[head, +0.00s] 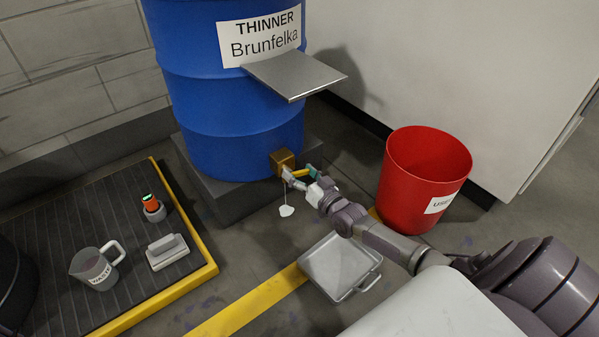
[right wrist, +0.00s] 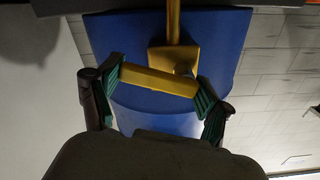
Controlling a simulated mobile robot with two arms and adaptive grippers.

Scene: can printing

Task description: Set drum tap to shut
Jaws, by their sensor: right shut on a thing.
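The blue drum (head: 235,110) labelled THINNER stands on a dark plinth. Its brass tap (head: 283,159) sits low at the drum's front right, with a yellow lever (head: 300,174). My right gripper (head: 301,178) is at the tap. In the right wrist view the yellow lever (right wrist: 158,81) lies between its green finger pads, and the gripper is shut on it. A thin pale line runs down below the tap to a small white patch (head: 286,211); I cannot tell if this is a tag or liquid. My left gripper is not in view.
A grey metal tray (head: 341,263) lies on the floor under my right arm. A red bin (head: 424,175) stands to the right. A steel shelf (head: 294,74) juts from the drum above the tap. A dark ribbed mat (head: 60,220) at left holds a jug (head: 95,268) and other items.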

